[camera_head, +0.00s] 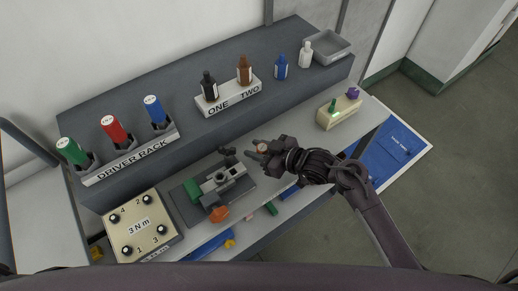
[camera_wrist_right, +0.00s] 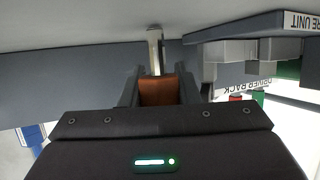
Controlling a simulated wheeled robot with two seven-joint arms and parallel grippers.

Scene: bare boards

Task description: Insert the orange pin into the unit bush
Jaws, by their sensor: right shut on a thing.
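My right gripper (camera_head: 258,153) is above the bench, right of the grey unit (camera_head: 236,173). In the right wrist view its fingers (camera_wrist_right: 158,88) are shut on the orange pin's brown-orange grip (camera_wrist_right: 160,92). The pin's bare metal shank (camera_wrist_right: 155,48) points away from the fingers. In the head view the pin is small and mostly hidden by the fingers. The unit sits on a dark base plate with a green block (camera_head: 193,189) and an orange knob (camera_head: 218,213). A dark round opening on top may be the bush; I cannot be sure. The shank is apart from the unit.
A driver rack (camera_head: 130,160) and a ONE/TWO bottle holder (camera_head: 232,100) stand on the raised shelf behind. A 3 N m box (camera_head: 140,226) is left of the unit. A beige block (camera_head: 338,112) stands at the right, with free bench between it and the gripper.

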